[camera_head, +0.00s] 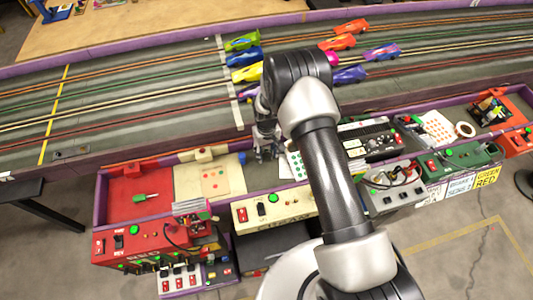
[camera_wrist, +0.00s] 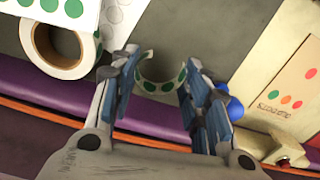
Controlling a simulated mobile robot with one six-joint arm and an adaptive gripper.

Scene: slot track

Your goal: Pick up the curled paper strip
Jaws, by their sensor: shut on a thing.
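The curled paper strip (camera_wrist: 163,84) is white with green dots and shows between the two blue-grey fingers of my gripper (camera_wrist: 160,70) in the wrist view. The fingers are shut on it, one at each side of the curl. The strip's lower part is partly hidden by the fingers. In the head view my gripper (camera_head: 266,152) points down over the grey middle section of the purple-edged counter, beside the track. I cannot make out the strip there, as the gripper and arm cover that spot.
A white tape roll (camera_wrist: 60,45) lies near the left finger, by sheets of green dots (camera_wrist: 65,8). A blue knob (camera_wrist: 232,106) is close to the right finger. Several toy cars (camera_head: 246,58) stand on the track (camera_head: 130,92) behind. A red control box (camera_head: 150,245) is at front left.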

